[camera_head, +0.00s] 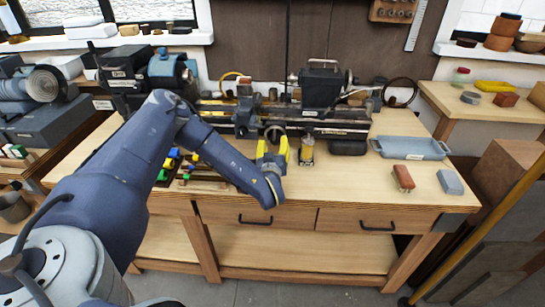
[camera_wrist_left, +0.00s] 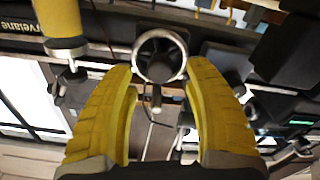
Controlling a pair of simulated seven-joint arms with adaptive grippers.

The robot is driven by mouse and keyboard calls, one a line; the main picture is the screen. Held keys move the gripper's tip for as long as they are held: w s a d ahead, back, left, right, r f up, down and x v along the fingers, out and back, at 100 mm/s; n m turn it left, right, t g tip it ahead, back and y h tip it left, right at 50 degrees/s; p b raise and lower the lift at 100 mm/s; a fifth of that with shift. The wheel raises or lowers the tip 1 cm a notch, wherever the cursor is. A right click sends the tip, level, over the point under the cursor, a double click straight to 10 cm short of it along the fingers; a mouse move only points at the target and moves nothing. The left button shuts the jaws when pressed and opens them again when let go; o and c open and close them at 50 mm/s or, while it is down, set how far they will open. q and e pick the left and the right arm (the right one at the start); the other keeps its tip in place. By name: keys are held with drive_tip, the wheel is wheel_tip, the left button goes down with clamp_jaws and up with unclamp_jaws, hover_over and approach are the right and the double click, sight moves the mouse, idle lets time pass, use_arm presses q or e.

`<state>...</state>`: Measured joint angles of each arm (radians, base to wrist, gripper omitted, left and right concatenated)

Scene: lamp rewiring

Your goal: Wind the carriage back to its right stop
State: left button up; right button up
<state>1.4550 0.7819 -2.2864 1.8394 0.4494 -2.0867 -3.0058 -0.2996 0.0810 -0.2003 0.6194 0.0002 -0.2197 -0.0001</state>
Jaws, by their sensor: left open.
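A dark lathe (camera_head: 340,128) stands along the back of the wooden bench. Its carriage (camera_head: 245,116) sits on the bed, left of the large dark block on the right part. A round handwheel (camera_head: 275,130) with a pale rim faces the front of the carriage. My left gripper (camera_head: 272,148) is open, its yellow fingers pointing at the wheel from the front. In the left wrist view the handwheel (camera_wrist_left: 160,54) shows between and just beyond the fingertips; I cannot tell whether they touch it. The right stop is not clearly distinguishable. My right gripper is not in view.
A yellow-bodied item (camera_head: 307,152) stands close to the right of the gripper. A blue-grey tray (camera_head: 410,147), a red-brown block (camera_head: 403,178) and a grey block (camera_head: 449,182) lie on the right. Small colored tools (camera_head: 180,165) lie left. The front right bench top is mostly clear.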

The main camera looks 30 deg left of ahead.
use_arm(q)
drive_tip(key=v, duration=0.8)
drive_tip(key=shift+s, duration=0.25)
